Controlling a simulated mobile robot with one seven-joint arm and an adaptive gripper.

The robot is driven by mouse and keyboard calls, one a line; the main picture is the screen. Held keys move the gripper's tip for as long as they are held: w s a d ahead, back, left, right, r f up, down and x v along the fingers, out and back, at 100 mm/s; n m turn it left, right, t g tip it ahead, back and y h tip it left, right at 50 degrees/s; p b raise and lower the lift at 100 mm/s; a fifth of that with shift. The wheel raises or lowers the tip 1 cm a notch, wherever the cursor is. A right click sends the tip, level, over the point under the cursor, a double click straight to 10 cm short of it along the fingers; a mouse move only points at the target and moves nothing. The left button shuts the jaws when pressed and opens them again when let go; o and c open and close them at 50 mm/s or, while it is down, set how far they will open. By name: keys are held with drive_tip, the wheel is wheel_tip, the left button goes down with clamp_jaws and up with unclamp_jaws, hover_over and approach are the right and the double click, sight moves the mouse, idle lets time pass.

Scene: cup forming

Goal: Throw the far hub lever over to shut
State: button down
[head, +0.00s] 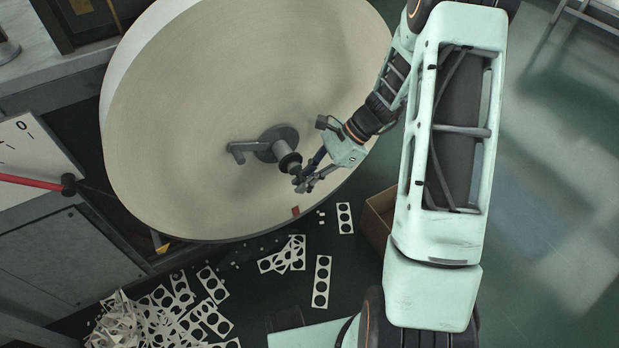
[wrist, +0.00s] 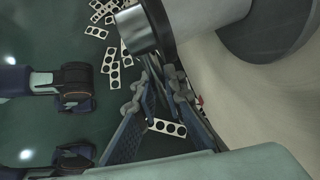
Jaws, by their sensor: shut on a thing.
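The grey hub (head: 278,143) sits at the centre of a big cream paper roll (head: 200,80), and a shaft sticks out of it toward me. A grey cranked arm (head: 238,148) reaches left from the hub. My gripper (head: 303,182) is at the shaft's outer end, shut on the hub lever, which is mostly hidden by the fingers. In the wrist view my fingers (wrist: 162,95) close around a thin grey bar just below the metal shaft end (wrist: 137,31). How far the lever is turned cannot be told.
Punched card strips (head: 322,281) lie on the green floor, heaped at the lower left. An open cardboard box (head: 379,214) stands under my arm. A panel with a red handle (head: 30,181) is at the left. Open floor lies to the right.

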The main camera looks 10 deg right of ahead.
drive_tip(key=s+a+m+g+y+b, duration=0.1)
drive_tip(key=a+g+y, duration=0.1)
drive_tip(key=a+y, duration=0.3)
drive_tip(key=shift+s+a+r+y, duration=0.3)
drive_tip(key=shift+s+a+y, duration=0.1)
drive_tip(key=shift+y, duration=1.9)
drive_tip(key=c, duration=2.1)
unclamp_jaws()
drive_tip(key=shift+o, duration=0.6)
drive_tip(key=shift+d, duration=0.1)
drive_tip(key=w+d, duration=0.1)
drive_tip(key=d, duration=1)
drive_tip(key=shift+w+d, duration=0.35)
